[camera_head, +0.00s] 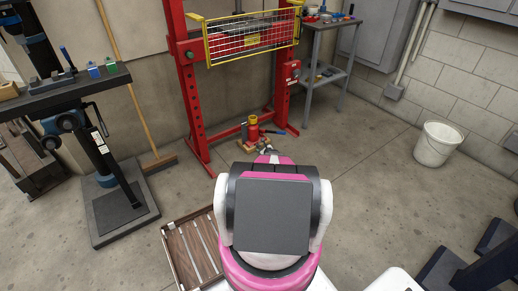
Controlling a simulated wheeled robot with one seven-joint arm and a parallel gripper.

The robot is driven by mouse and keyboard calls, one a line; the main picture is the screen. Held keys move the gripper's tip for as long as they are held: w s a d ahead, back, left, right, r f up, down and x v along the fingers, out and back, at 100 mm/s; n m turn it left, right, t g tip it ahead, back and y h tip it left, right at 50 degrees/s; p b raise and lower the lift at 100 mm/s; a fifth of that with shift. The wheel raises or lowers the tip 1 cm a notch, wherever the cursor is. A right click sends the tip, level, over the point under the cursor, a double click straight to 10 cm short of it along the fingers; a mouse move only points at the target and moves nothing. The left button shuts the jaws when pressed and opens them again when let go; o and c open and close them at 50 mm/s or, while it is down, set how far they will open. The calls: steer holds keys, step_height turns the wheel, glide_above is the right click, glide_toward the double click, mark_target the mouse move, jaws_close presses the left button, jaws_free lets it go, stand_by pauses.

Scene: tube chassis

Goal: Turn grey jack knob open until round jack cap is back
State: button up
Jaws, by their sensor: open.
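A small red and yellow jack (253,130) stands upright at the foot of the red press frame. Its round cap (253,118) is at the top and looks small from here. I cannot make out the grey knob, which is too small or hidden near the jack's base. My gripper (267,150) shows only as a small dark and light tip beyond my pink and white arm. It is just in front of the jack, to its lower right, open. I cannot tell whether it touches anything.
The red press (190,95) with a yellow mesh guard (252,42) rises behind the jack. A grey side table (325,45) stands behind right, and a white bucket (437,144) at the right. A slatted crate (190,250) lies front left.

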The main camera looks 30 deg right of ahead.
mark_target(259, 147)
steer(key=x, duration=0.4)
steer(key=shift+w+d+f, duration=0.1)
steer(key=shift+w, duration=0.1)
steer(key=c, duration=0.9)
steer(key=shift+n+h, duration=0.4)
steer(key=shift+n, duration=0.1)
